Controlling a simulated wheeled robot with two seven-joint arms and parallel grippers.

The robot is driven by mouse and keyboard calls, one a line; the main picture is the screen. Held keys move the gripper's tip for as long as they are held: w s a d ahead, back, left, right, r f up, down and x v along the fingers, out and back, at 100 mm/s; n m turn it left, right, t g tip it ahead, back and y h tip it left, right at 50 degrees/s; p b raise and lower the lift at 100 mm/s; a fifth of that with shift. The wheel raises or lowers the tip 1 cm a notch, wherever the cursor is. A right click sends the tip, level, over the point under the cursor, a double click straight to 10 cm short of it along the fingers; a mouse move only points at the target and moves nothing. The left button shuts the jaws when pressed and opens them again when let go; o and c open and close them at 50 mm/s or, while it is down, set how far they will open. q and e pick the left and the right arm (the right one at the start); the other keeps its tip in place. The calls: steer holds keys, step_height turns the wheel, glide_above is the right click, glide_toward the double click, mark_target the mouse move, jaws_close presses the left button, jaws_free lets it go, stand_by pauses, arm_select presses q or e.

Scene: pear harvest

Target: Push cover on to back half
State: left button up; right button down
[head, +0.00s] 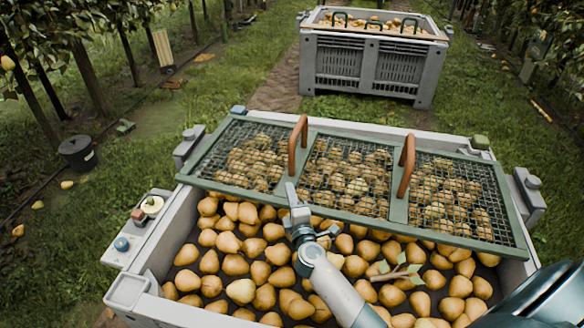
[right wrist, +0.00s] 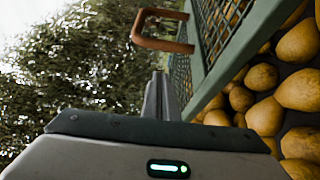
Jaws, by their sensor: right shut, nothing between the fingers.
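The cover (head: 398,211) is a green frame with mesh panels and two orange-brown handles (head: 406,166). It lies over the back part of the grey crate (head: 150,290), with pears visible through the mesh. The front part of the crate is uncovered. My right gripper (head: 291,190) is shut and empty, its tips at the cover's front rail, left of the middle; I cannot tell whether they touch it. In the right wrist view the shut fingers (right wrist: 158,82) point toward a handle (right wrist: 160,40), beside the green frame (right wrist: 225,65). My left gripper is out of view.
Loose pears (head: 240,290) fill the open front, with a leafy sprig (head: 397,273) on top. Grey brackets (head: 530,190) stand at the crate's sides. Small knobs (head: 152,205) sit on the left ledge. Another pear bin (head: 370,68) stands behind, and a black bucket (head: 78,152) at left.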

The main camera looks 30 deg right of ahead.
glide_toward(290, 160)
steer(key=w+a, duration=0.2)
steer(key=w, duration=0.1)
steer(key=shift+a+r, duration=0.1)
steer(key=shift+r, duration=0.05)
steer(key=w+d, duration=0.2)
steer(key=shift+d, duration=0.3)
steer(key=shift+w+d, duration=0.3)
steer(key=shift+d, duration=0.15)
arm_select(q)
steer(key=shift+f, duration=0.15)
arm_select(e)
steer(key=shift+w+d, duration=0.1)
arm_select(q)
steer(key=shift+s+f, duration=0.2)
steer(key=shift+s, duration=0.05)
arm_select(e)
steer(key=shift+d, duration=0.1)
